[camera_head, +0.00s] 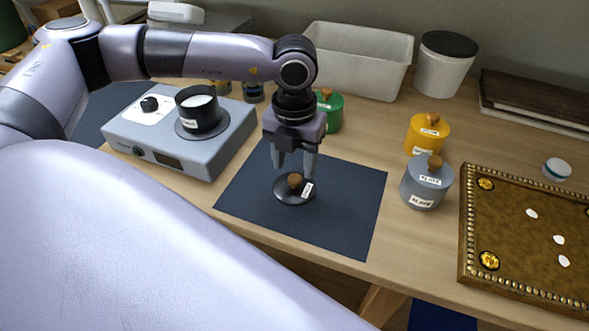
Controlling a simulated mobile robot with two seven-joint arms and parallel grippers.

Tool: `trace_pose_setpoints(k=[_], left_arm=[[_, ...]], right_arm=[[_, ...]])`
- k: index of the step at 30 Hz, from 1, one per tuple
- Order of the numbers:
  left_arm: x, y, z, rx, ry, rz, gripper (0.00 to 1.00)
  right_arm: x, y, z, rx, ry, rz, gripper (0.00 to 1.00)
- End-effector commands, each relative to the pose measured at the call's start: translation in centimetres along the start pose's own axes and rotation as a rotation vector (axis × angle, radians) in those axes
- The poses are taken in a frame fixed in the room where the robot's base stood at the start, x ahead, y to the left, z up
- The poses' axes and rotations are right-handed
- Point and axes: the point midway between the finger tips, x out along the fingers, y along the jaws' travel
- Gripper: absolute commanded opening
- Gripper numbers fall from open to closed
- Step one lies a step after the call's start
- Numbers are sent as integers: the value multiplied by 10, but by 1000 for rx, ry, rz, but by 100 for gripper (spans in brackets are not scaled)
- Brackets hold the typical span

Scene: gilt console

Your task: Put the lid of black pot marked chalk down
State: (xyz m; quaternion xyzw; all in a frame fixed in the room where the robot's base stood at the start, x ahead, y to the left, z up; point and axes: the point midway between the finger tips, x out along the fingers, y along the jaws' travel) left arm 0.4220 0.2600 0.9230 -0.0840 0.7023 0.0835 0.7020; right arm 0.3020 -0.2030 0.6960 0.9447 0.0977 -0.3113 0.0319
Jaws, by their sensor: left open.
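The black lid (287,193) with a brown wooden knob and a white label lies on the dark blue mat (345,205). My left gripper (294,173) is open directly above it, pointing down, its fingers on either side near the knob. The black pot (199,117) stands without a lid on the grey scale-like device (210,160); something white shows inside it and its label is too small to read. My right gripper is not in view.
A grey lidded pot (424,190), a yellow pot (427,134) and a partly hidden green pot (331,112) stand around the mat. A gilt-studded tray (520,275) is at right. A white bin (355,62) and white canister (441,72) stand behind. The mat's right part is clear.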

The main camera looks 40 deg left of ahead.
Motion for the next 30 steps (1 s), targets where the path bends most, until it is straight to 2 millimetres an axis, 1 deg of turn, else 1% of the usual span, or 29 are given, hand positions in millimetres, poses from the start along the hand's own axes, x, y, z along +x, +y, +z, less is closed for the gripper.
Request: trace_pose_setpoints(k=[1,6,9,12,15,18,30], left_arm=[[-12,0,1,0,-6,-2,53],[-49,-1,1,1,-4,-2,53],[-67,-1,1,1,-4,-2,53],[-78,-1,0,1,-2,-2,53],[-85,-1,0,1,-2,-1,53],[-88,0,0,1,-1,0,53],[-88,-1,0,2,0,0,53]], right_arm=[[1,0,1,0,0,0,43],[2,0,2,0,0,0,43],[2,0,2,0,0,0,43],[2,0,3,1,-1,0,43],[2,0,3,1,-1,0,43],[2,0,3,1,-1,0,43],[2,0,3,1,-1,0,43]])
